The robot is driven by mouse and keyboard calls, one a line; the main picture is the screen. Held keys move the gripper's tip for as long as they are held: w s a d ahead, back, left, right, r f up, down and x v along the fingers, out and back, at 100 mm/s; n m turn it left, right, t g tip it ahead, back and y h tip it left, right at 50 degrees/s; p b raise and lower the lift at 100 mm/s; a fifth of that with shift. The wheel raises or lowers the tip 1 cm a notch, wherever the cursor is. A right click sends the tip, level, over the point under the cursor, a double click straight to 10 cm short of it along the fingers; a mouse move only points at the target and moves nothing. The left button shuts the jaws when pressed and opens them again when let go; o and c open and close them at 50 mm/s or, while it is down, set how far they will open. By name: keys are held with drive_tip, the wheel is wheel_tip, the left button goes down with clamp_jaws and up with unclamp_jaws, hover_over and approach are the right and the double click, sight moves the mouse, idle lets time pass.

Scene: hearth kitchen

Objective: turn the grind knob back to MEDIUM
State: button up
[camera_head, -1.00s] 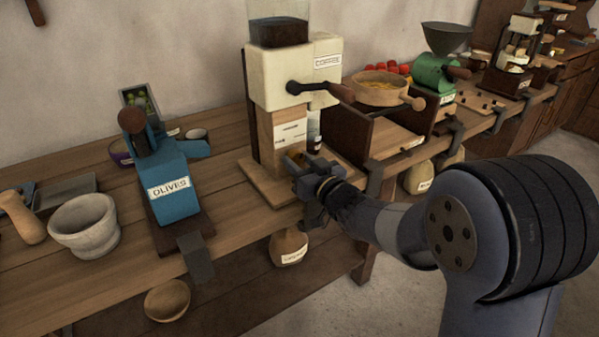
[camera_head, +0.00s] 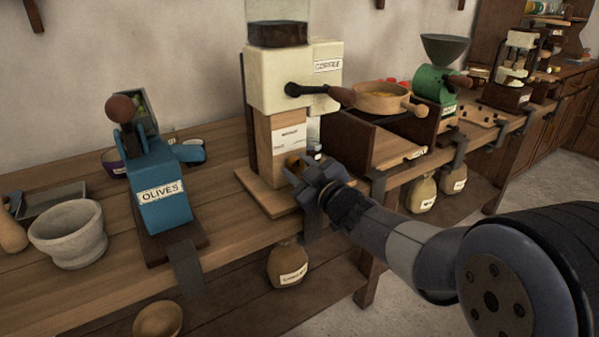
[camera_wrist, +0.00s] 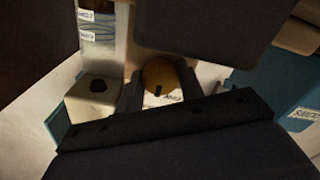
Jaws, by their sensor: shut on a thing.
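The cream coffee grinder (camera_head: 293,80) with a wooden body stands on the bench at the middle of the head view. Its round brass-coloured knob (camera_head: 293,162) sits low on the front and is partly covered by my gripper (camera_head: 308,180). In the wrist view the knob (camera_wrist: 160,76) lies between the two dark fingers of my gripper (camera_wrist: 160,90), which is shut on it. The knob carries a short black pointer mark. A small white label (camera_wrist: 172,98) lies beside it, partly hidden, and I cannot read the setting.
The grinder's crank (camera_head: 320,93) sticks out above my gripper. A blue olive press (camera_head: 160,190) and a stone mortar (camera_head: 70,233) stand to the left. A pan (camera_head: 380,98) on a wooden box and a green mill (camera_head: 437,82) stand to the right.

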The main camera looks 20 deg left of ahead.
idle(0.4)
drive_tip(key=o, duration=1)
drive_tip(key=p+v, duration=0.1)
drive_tip(key=v, duration=0.9)
drive_tip(key=shift+s+d, duration=0.25)
drive_tip(key=shift+s, duration=0.05)
